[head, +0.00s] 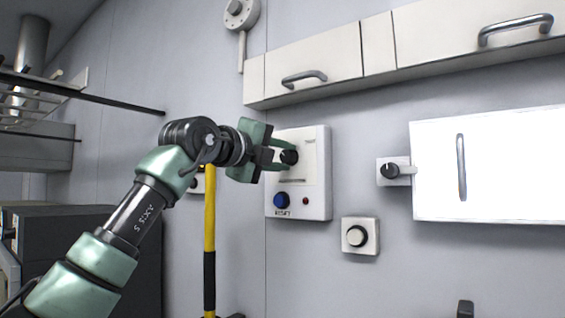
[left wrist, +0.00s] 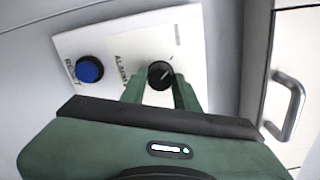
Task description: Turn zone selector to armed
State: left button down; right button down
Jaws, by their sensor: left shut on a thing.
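A white wall panel (head: 318,196) carries a black round knob (head: 289,157), a blue button marked RESET (head: 281,200) and a small red light (head: 305,201). My left gripper (head: 284,156) reaches the panel from the left and is shut on the black knob. In the left wrist view, the knob (left wrist: 160,75) sits between the two green fingers, with a pale pointer line on its face. A label starting "ALAR" is partly covered by a finger, and I cannot read the positions around the knob. My right gripper is not in view.
A white door with a handle (head: 461,167) is at right. Cabinets (head: 315,65) hang above. A yellow and black pole (head: 210,240) stands near my left arm.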

pick_arm(q)
jog(key=shift+a+r+n, duration=0.1)
jog(key=shift+r+n, duration=0.05)
jog(key=shift+n, duration=0.15)
dwell(0.4)
jog(key=c, duration=1.1)
grip_release()
jog(key=shift+o, duration=0.2)
jog(key=shift+s+a+f+b, duration=0.2)
jog(key=shift+s+b, duration=0.05)
jog(key=shift+b, duration=0.25)
jog(key=b+v, duration=0.3)
jog(key=v, duration=0.4)
